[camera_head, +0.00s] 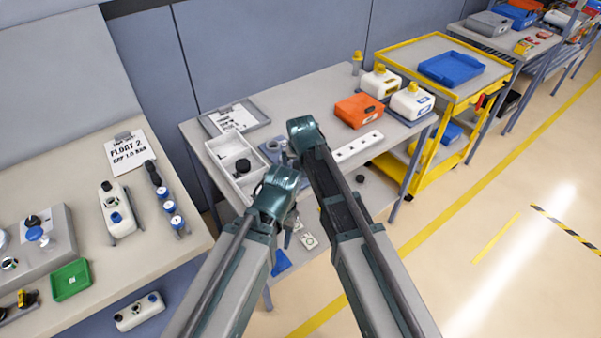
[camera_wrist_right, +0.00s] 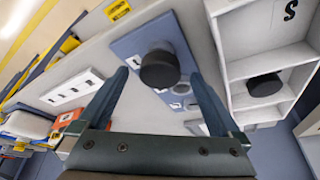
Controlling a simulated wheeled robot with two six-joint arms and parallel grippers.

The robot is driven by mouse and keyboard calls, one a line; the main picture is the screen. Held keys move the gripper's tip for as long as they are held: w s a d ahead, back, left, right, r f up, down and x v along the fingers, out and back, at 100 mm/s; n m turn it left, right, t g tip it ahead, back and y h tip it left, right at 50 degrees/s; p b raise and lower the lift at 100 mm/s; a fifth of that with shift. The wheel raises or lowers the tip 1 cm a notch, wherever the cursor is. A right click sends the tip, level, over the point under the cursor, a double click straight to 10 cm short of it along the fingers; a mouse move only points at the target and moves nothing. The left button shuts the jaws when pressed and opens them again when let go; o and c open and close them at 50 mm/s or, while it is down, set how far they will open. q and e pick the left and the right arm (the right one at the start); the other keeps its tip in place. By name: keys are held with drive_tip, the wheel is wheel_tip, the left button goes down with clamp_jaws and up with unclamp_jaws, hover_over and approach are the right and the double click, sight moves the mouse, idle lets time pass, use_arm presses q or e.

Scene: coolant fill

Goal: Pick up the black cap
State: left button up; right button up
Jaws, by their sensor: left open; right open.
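A black cap (camera_wrist_right: 160,67) stands on a blue plate (camera_wrist_right: 134,48) in the right wrist view, lying between the spread fingers of my right gripper (camera_wrist_right: 160,75); I cannot tell whether they touch it. A second black cap (camera_wrist_right: 264,85) sits in a compartment of the white tray (camera_wrist_right: 233,72). In the head view this second cap (camera_head: 243,166) shows in the tray (camera_head: 224,147), and the blue plate (camera_head: 267,151) is partly hidden behind my arms. My left gripper (camera_head: 290,160) is open beside the right wrist, with its fingers mostly hidden.
A white strip with dark holes (camera_head: 357,147) lies right of my arms. An orange container (camera_head: 359,110) and white jugs (camera_head: 411,102) stand at the table's right. A yellow cart (camera_head: 441,95) is beyond.

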drive_tip(key=b+x, duration=0.1)
drive_tip(key=x, duration=0.1)
drive_tip(key=shift+w+f, duration=0.1)
drive_tip(key=shift+f, duration=0.25)
use_arm(q)
wheel_tip(320, 180, down, 2)
drive_tip(key=shift+f, duration=0.1)
use_arm(e)
drive_tip(key=shift+r, duration=0.1)
drive_tip(key=c, duration=1.5)
drive_tip(key=shift+r+p, duration=0.65)
drive_tip(key=shift+r, duration=0.15)
drive_tip(key=shift+c, duration=0.2)
wheel_tip(320, 180, up, 3)
drive_tip(key=p, duration=0.2)
drive_tip(key=shift+d+f+p, duration=0.15)
drive_tip(key=shift+f+p, duration=0.05)
drive_tip(key=shift+p, duration=0.15)
use_arm(q)
wheel_tip(320, 180, up, 5)
drive_tip(key=shift+p, duration=0.4)
use_arm(e)
drive_tip(key=s+d, duration=0.2)
drive_tip(key=d, duration=0.5)
drive_tip(key=s+d, duration=0.3)
drive_tip(key=d, duration=0.5)
drive_tip(key=shift+r, duration=0.4)
